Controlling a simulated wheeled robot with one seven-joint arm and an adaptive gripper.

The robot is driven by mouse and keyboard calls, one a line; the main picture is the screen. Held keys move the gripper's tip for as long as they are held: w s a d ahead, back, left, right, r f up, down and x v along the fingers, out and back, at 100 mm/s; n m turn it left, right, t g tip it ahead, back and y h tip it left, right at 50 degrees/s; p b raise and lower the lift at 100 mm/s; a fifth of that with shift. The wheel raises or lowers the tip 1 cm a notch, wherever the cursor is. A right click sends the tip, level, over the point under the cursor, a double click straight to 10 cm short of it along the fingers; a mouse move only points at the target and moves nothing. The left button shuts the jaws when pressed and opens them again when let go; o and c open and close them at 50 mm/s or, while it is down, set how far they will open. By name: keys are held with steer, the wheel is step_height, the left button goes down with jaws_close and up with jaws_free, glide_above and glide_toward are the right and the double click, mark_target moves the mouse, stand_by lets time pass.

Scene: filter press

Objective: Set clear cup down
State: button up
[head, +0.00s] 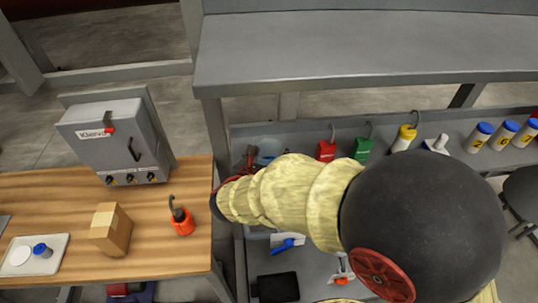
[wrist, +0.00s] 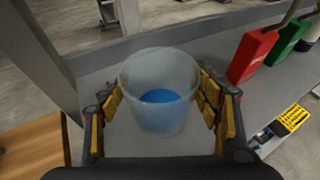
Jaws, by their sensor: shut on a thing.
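The clear cup (wrist: 158,75) is translucent, stands upright in the wrist view and shows something blue at its bottom. My gripper (wrist: 160,100) has its yellow-padded fingers on both sides of the cup and is shut on it. Below and behind the cup is the grey surface of the bench (wrist: 125,125). Whether the cup's base touches that surface I cannot tell. In the head view the cup (head: 269,147) shows only in part, beyond my arm, close to the bench's left end.
A wooden table (head: 60,197) with a grey control box (head: 115,140) is at left. A raised grey shelf (head: 350,50) is behind.

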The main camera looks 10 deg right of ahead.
steer(key=shift+f+b, duration=0.15)
steer(key=shift+b, duration=0.15)
steer(key=o, duration=1.2)
steer(key=shift+c, duration=0.2)
steer(key=shift+r+p, duration=0.3)
steer(key=shift+p, duration=0.1)
steer(key=p+v, duration=0.2)
steer(key=v, duration=1)
